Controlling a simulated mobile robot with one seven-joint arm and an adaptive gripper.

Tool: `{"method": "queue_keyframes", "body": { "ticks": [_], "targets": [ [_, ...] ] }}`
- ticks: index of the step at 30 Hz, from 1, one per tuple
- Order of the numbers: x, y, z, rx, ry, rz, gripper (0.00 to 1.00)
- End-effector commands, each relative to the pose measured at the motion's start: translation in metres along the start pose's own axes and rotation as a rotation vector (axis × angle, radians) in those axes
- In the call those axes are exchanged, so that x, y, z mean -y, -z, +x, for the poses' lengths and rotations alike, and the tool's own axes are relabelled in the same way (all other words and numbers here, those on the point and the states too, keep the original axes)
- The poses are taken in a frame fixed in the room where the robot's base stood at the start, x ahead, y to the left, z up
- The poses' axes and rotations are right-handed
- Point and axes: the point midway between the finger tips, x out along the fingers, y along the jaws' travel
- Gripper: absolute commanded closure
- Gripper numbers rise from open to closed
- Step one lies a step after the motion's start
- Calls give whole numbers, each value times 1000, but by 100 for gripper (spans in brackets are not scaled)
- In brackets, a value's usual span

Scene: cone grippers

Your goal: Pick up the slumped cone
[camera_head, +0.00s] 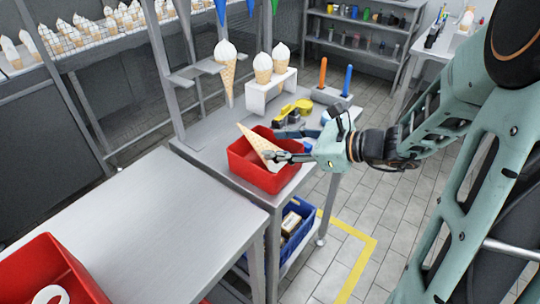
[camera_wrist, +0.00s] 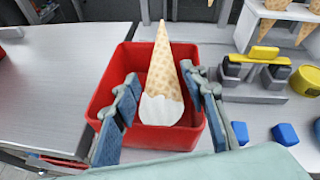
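The slumped cone (camera_head: 255,140) leans in a red bin (camera_head: 240,164) on the metal bench. In the wrist view the cone (camera_wrist: 164,80) has its waffle tip pointing up and away over the bin's far rim, and its white top lies low inside the red bin (camera_wrist: 112,68). My gripper (camera_head: 277,144) reaches into the bin from the right. In the wrist view my gripper (camera_wrist: 160,76) is open, with one finger on each side of the cone. A gap shows on the left; the right finger is very close, and I cannot tell whether it touches.
Upright cones stand in a white holder (camera_head: 270,92), and another hangs in a rack (camera_head: 227,74) behind the bin. A yellow-topped device (camera_wrist: 262,62) and blue blocks (camera_wrist: 285,133) are right of the bin. The left table (camera_head: 140,225) is largely clear.

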Motion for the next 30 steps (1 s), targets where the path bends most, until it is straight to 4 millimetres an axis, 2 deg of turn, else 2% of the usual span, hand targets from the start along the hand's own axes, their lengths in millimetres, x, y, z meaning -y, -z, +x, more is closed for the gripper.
{"method": "queue_keyframes", "body": {
  "ticks": [4, 13, 23, 30],
  "targets": [
    [-1, 0, 12, 1, -3, 1, 60],
    [-1, 0, 58, 1, -3, 0, 60],
    [0, 0, 64, -1, 1, 0, 60],
    [0, 0, 64, -1, 0, 0, 84]
  ]
}}
